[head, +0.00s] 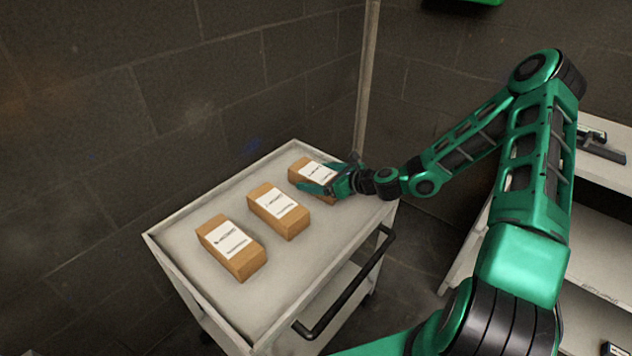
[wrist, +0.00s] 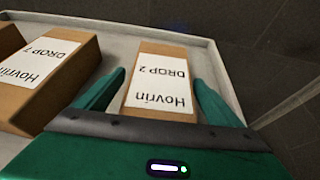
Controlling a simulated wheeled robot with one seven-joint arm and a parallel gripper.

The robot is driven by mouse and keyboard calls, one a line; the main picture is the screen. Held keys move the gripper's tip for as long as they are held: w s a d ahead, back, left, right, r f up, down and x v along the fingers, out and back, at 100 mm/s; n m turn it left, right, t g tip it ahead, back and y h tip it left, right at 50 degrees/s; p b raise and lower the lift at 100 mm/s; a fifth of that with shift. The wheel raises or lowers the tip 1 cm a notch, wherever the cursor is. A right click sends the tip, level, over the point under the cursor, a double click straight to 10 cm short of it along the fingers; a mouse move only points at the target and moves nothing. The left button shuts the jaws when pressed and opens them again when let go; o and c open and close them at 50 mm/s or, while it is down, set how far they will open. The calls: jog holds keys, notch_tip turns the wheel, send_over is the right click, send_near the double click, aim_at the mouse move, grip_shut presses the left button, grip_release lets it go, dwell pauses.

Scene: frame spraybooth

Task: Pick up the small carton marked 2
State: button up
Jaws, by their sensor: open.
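The small carton marked 2 (wrist: 158,82) is a brown box with a white label reading "Hovrin DROP 2". In the wrist view it lies between the two green fingers of my gripper (wrist: 160,95). The fingers are open, one on each side of it, with a narrow gap visible at the left. In the head view this carton (head: 305,168) is the farthest of three on the cart, and my gripper (head: 330,182) is at it, partly covering it. Whether the fingers touch the carton cannot be told.
A second carton (head: 279,210) and a third carton (head: 231,247) lie in a row on the light cart top (head: 190,215). The neighbouring carton (wrist: 50,75) is left of my gripper. A black handle (head: 350,290) runs along the cart's right side. Dark block walls stand behind.

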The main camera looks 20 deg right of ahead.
jog(key=shift+w, duration=0.1)
jog(key=c, duration=1.5)
jog(key=shift+r, duration=0.1)
